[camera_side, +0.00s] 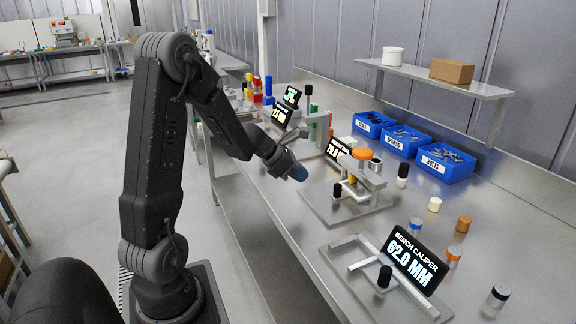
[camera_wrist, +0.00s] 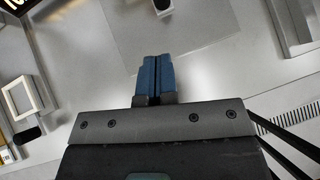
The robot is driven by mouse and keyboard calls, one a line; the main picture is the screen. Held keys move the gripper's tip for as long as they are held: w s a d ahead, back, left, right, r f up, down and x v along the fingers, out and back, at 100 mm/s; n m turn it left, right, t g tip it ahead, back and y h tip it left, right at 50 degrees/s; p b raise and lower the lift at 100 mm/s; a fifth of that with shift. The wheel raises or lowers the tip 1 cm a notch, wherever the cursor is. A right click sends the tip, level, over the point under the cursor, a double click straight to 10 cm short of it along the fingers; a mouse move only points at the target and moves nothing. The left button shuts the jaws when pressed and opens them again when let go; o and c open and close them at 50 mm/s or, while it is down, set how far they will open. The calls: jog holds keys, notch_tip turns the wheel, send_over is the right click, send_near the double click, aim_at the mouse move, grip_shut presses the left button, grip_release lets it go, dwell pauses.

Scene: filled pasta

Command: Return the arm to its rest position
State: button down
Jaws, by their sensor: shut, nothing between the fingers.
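My gripper (camera_side: 299,173) is at the end of my raised, bent arm, over the front edge of the steel bench (camera_side: 262,207). Its blue fingertips are closed together with nothing between them. In the wrist view the two blue fingers (camera_wrist: 155,77) lie side by side, pointing at the bench top. The gripper is apart from the fixtures in the side view. The nearest is a fixture on a grey plate (camera_side: 328,212) to its right, with an orange-topped part (camera_side: 362,153).
A bench caliper display (camera_side: 415,261) reading 62.0 MM stands at the front right. Blue bins (camera_side: 445,163) line the back under a shelf (camera_side: 435,78). More gauges with displays (camera_side: 283,112) stand farther along the bench. The floor left of my arm is mostly clear.

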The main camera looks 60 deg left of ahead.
jog(key=d+v, duration=0.1)
jog(key=v, duration=0.3)
jog(key=s+d+r+m+g+h, duration=0.15)
jog(key=d+r+m, duration=0.25)
jog(key=d+m, duration=0.5)
jog(key=s+d+r+m+g, duration=0.2)
jog(key=d+r+m, duration=0.1)
jog(key=d+m, duration=0.55)
jog(key=s+d+r+m+y, duration=0.1)
jog(key=s+d+m+y, duration=0.1)
jog(key=s+m, duration=0.3)
jog(key=s+d+r+m+y, duration=0.1)
jog(key=s+d+m, duration=0.4)
jog(key=m, duration=0.5)
jog(key=shift+s+d+y, duration=0.3)
jog(key=shift+s+y, duration=0.05)
jog(key=shift+s, duration=0.35)
